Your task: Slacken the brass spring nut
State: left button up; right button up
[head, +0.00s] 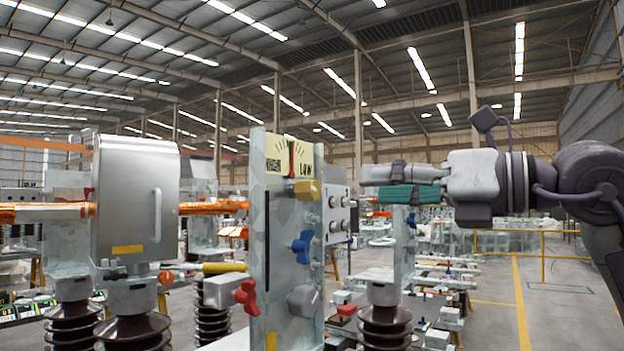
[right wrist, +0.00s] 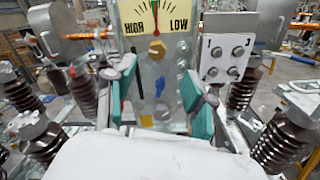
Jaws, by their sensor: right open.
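The brass spring nut (head: 306,190) sits on the upright pale panel (head: 284,290), just below a yellow gauge plate (head: 291,158). In the right wrist view the brass nut (right wrist: 157,49) shows under the gauge, whose scale reads HIGH at left and LOW at right. My right gripper (head: 385,186) is to the right of the panel, apart from the nut. In the right wrist view my right gripper (right wrist: 159,88) is open, with teal pads either side and nothing between them. The nut lies beyond and above the gap. My left gripper is not in view.
A blue knob (head: 301,247) and a red knob (head: 247,297) stick out from the panel below the nut. A grey box with several round buttons (right wrist: 226,56) stands right of the gauge. A grey cabinet (head: 128,200) and brown ribbed insulators (head: 385,327) stand around.

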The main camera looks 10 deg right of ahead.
aim_at(317, 187)
jog(key=p+x, duration=0.4)
jog(key=x, duration=0.6)
jog(key=shift+a+r, duration=0.1)
jog(key=shift+a, duration=0.1)
jog(key=shift+w+a, duration=0.35)
grip_shut()
